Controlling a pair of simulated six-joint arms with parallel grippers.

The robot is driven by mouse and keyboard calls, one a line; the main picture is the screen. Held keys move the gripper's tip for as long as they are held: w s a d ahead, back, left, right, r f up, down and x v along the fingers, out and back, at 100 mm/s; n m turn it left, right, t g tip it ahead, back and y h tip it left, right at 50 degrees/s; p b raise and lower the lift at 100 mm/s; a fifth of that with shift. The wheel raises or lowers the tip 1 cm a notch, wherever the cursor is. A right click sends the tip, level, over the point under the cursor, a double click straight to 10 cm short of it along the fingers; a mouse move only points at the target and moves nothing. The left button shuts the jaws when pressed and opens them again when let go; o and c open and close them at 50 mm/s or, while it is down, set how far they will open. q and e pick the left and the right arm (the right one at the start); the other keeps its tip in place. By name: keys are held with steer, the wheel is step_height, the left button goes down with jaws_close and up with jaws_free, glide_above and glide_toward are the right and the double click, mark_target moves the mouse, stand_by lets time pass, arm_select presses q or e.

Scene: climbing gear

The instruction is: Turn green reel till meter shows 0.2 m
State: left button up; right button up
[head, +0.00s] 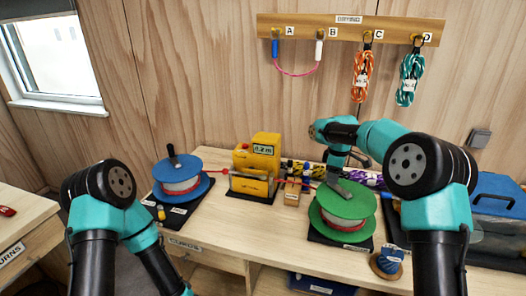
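The green reel (343,204) lies flat on a dark base at the right of the workbench, with red and white cord between its discs. The yellow meter (266,143) stands left of it; its small display appears to read 0.2 m. My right gripper (342,183) reaches down over the top of the green reel, at its upper disc. The reel's handle is not clear behind the gripper, and I cannot tell whether the fingers are shut on it. My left arm points down at the lower left, and its gripper is out of view.
A blue reel (181,187) stands left of the meter, with red line running toward the meter. A rack (344,29) labelled A to D holds rope bundles on the wall.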

steer(key=shift+o, duration=0.7)
steer(key=shift+r, duration=0.15)
step_height(320, 180, up, 17)
stand_by(0.3)
